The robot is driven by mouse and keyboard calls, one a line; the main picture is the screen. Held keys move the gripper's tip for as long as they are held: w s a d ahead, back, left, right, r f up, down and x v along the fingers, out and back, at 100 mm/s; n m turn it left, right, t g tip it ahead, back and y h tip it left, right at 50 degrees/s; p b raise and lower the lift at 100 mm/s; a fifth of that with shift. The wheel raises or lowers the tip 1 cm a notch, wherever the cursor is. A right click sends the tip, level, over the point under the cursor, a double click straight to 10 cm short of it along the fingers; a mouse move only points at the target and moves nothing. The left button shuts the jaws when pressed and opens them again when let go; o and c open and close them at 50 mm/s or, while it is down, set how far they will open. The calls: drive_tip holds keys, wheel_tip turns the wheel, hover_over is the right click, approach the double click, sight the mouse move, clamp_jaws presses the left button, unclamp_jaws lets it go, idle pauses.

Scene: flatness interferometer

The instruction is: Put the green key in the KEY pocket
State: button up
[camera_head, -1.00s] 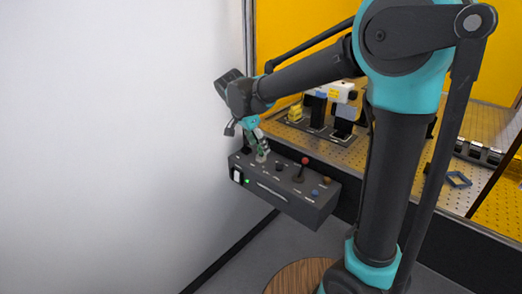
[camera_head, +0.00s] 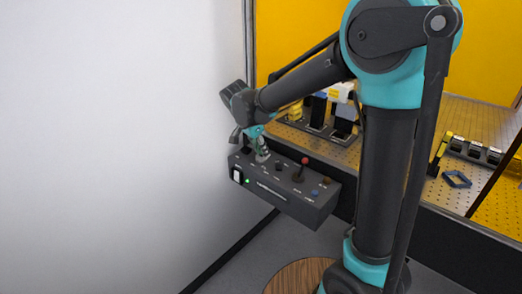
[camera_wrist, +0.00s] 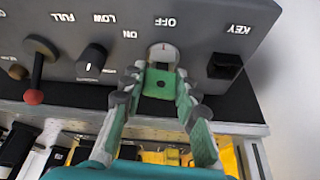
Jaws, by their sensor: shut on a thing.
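The green key (camera_wrist: 158,84) is between the fingers of my gripper (camera_wrist: 158,78), which is shut on it, in the wrist view. The key's far end meets the round silver key switch (camera_wrist: 163,52) marked OFF and ON; how deep it sits cannot be told. The KEY pocket (camera_wrist: 224,66) is a dark square opening under the KEY label, just right of the switch, and looks empty. In the head view my gripper (camera_head: 261,149) is over the left end of the grey control box (camera_head: 285,198); the key is too small to make out there.
The box also carries a black knob (camera_wrist: 91,61) and a red-tipped lever (camera_wrist: 37,72), left of the switch. A white wall (camera_head: 110,150) stands close to the left. Behind the box, a perforated table (camera_head: 425,190) holds optical parts and a blue frame (camera_head: 457,180).

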drive_tip(key=shift+c, duration=1.2)
drive_tip(key=shift+r, duration=3.1)
